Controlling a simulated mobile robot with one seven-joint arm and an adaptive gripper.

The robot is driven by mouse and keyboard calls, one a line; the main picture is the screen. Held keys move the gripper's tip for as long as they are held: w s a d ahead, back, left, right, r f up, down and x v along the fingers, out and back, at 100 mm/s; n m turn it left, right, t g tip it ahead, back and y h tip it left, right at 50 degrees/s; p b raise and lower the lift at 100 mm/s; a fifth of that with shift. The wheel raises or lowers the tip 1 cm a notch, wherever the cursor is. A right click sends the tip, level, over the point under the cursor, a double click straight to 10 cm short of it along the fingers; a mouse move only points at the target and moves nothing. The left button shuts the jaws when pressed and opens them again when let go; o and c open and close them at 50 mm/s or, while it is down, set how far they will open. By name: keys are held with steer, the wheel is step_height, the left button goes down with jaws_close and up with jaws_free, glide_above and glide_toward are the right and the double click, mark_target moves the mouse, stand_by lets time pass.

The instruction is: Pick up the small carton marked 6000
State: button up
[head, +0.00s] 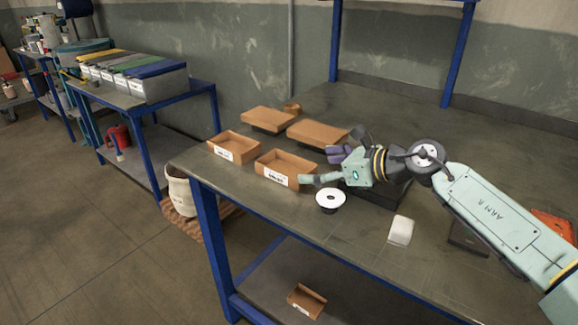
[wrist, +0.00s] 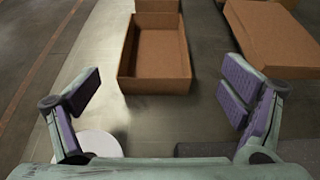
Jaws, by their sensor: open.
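Two small open brown cartons with white labels stand at the table's left edge: a nearer carton (head: 285,168) and a farther carton (head: 233,148). The print on both labels is too small to read, so I cannot tell which is marked 6000. My gripper (head: 322,168) is open and empty, just right of the nearer carton. In the wrist view an open, empty carton (wrist: 155,86) lies ahead, between and beyond the spread purple-padded fingers (wrist: 160,100). I see no contact with it there.
A white disc on a dark base (head: 330,198) sits below my gripper. Flat brown boxes (head: 268,120) (head: 318,133) lie behind the cartons. A white block (head: 400,231) is on the right. Another small labelled carton (head: 306,300) is on the lower shelf. The table's front is mostly bare.

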mark_target(291, 175)
steer(key=shift+x, duration=1.1)
steer(key=a+p, duration=0.1)
steer(key=w+a+p, duration=0.1)
steer(key=a, duration=0.1)
steer(key=w+a+p, duration=0.1)
steer(key=shift+w+a+f, duration=0.1)
steer(key=shift+a+f, duration=0.15)
steer(key=shift+f, duration=0.05)
steer(key=shift+w+a+f, duration=0.25)
steer(key=shift+f, duration=0.05)
steer(key=c, duration=1.2)
